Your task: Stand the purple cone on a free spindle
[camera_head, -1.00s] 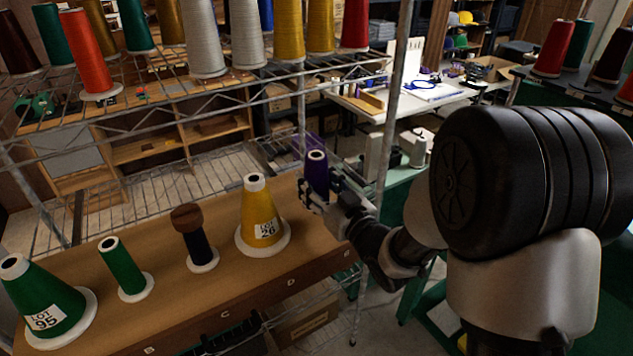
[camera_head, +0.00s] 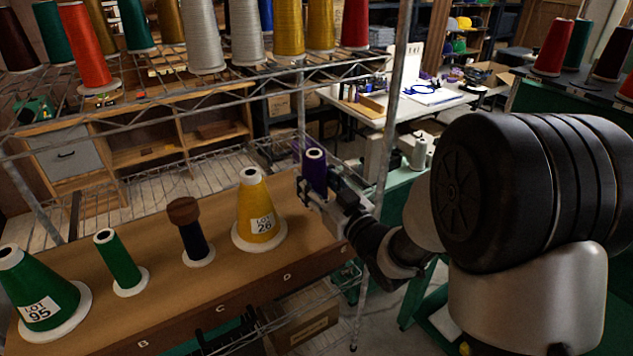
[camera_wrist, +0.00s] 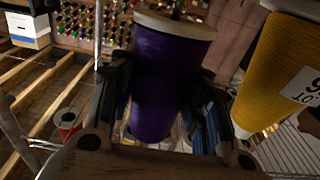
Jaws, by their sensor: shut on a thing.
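The purple cone (camera_head: 315,172) is upright in my gripper (camera_head: 318,190), near the right end of the wooden spindle board (camera_head: 215,282). In the wrist view the purple cone (camera_wrist: 165,80) sits between the fingers of my gripper (camera_wrist: 160,110), which is shut on it. On the board stand a yellow cone (camera_head: 259,215) labelled LOT 26, a dark spool with a brown wooden top (camera_head: 190,235), a slim green cone (camera_head: 118,262) and a green cone (camera_head: 42,298) labelled LOT 95. The yellow cone also shows close by in the wrist view (camera_wrist: 275,75). I cannot see a bare spindle.
A wire shelf (camera_head: 200,85) with several thread cones hangs above the board. A metal post (camera_head: 393,120) stands just right of my gripper. A white table (camera_head: 400,105) stands behind. The board's front edge carries letters.

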